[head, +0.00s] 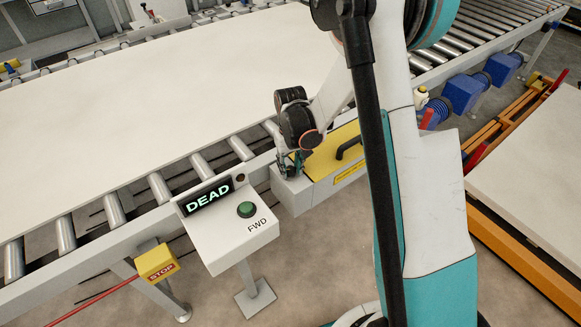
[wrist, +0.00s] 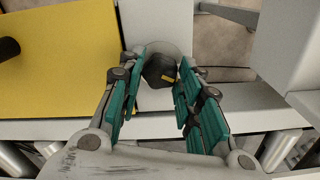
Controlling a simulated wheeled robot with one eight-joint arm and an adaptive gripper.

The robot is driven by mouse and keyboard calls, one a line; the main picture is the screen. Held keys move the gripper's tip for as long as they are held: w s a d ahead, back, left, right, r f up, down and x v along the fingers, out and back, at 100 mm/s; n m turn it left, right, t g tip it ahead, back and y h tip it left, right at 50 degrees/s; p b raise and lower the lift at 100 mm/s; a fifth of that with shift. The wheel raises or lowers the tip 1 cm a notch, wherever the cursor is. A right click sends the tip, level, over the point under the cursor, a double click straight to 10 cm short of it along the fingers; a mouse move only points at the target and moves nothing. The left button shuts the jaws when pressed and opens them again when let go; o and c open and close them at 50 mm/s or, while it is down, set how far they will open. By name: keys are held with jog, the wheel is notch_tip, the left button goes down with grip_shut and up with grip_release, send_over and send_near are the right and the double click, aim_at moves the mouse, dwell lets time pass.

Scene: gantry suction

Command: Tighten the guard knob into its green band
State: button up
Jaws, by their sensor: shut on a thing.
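The guard knob (wrist: 158,70) is dark with a small yellow mark and shows between my fingers in the wrist view. My gripper (wrist: 156,84) is shut on it, with a teal-padded finger on each side. In the head view my gripper (head: 291,166) reaches down at the left end of the yellow guard (head: 322,158), and the knob is hidden there. The yellow guard also fills the upper left of the wrist view (wrist: 70,75). I cannot make out a green band in either view.
A control box with a DEAD display (head: 207,195) and a green FWD button (head: 246,209) stands left of my gripper. A yellow STOP box (head: 156,263) is nearby. The roller conveyor (head: 157,186) carries a large pale board (head: 150,95). A black handle (head: 349,148) rises from the guard.

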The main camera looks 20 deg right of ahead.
aim_at(290, 168)
jog(key=shift+m, duration=1.4)
jog(key=o, duration=1.1)
jog(key=shift+c, duration=0.2)
notch_tip(290, 168, up, 12)
